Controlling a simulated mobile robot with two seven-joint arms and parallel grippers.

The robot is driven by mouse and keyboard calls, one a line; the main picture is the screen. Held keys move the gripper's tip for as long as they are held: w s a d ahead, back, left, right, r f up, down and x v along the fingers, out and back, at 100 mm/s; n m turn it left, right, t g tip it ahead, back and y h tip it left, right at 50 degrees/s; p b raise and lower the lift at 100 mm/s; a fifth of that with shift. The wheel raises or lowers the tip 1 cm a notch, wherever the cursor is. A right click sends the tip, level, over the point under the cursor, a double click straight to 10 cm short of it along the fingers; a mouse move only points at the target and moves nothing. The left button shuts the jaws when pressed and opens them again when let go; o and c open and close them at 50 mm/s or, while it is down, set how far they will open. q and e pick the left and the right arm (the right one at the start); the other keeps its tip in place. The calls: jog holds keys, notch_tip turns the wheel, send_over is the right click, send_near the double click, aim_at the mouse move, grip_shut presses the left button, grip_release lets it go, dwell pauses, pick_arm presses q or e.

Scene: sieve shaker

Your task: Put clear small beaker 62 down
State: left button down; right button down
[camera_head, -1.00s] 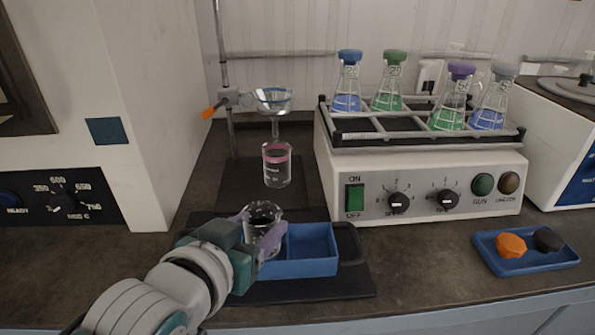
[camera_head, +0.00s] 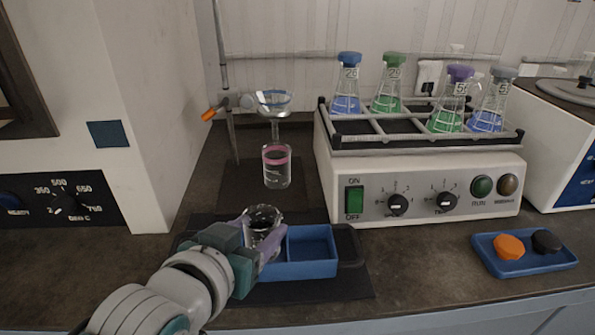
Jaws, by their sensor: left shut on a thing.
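A clear small beaker (camera_head: 263,218) with dark grains visible in it is between the fingers of my left gripper (camera_head: 262,240). The gripper is shut on it, and the beaker stands upright. It is over the left part of the blue tray (camera_head: 312,268), which sits on a black mat (camera_head: 340,288). I cannot tell whether the beaker's base touches the tray. The number on the beaker is not readable. My right gripper is not in view.
A stand with a glass funnel (camera_head: 274,104) is behind, above a beaker with a pink band (camera_head: 277,168). A shaker (camera_head: 425,180) carrying several stoppered flasks stands at the right. A blue tray (camera_head: 525,265) with an orange and a black stopper lies at the front right.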

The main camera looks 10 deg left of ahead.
pick_arm(q)
jog(key=shift+r, duration=0.1)
jog(key=shift+w+r, duration=0.25)
jog(key=shift+r, duration=0.35)
notch_tip(320, 180, up, 15)
jog(key=p, duration=0.1)
notch_tip(320, 180, down, 15)
jog(key=b, duration=0.5)
jog(key=shift+s+f, duration=0.1)
jog(key=shift+s, duration=0.05)
jog(key=shift+f+b, duration=0.85)
jog(key=shift+f, duration=1.05)
jog(key=shift+f, duration=0.1)
